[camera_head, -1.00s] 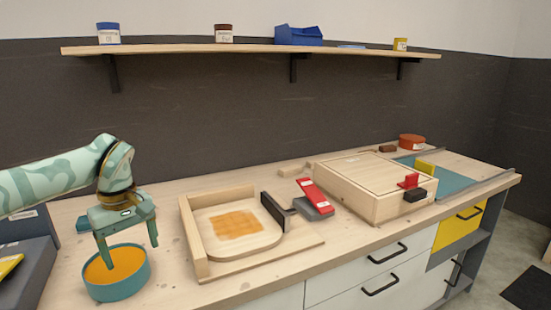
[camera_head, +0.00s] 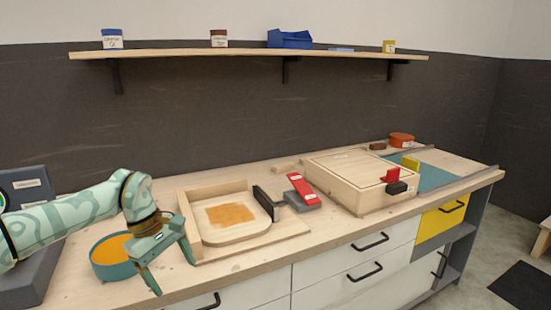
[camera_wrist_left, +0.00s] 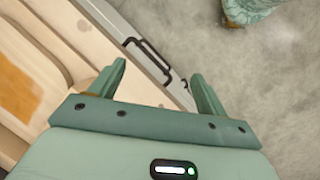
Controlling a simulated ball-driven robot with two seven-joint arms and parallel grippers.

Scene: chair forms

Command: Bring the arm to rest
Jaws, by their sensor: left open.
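My left gripper (camera_head: 172,277) is open and empty in the head view, with its fingers pointing down near the counter's front edge. It is to the right of and in front of a teal bowl (camera_head: 106,270) with an orange inside, and apart from the wooden tray on its right. In the left wrist view its two fingers (camera_wrist_left: 158,90) are spread, with nothing between them but the counter edge, a drawer front and floor beyond. The left arm comes in from the left and hides part of the bowl. My right gripper is not in view.
A wooden tray (camera_head: 187,224) with an orange-brown patch lies on the counter (camera_head: 240,264). A shelf (camera_head: 250,53) hangs above. Drawers with black handles (camera_head: 370,242) are below.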

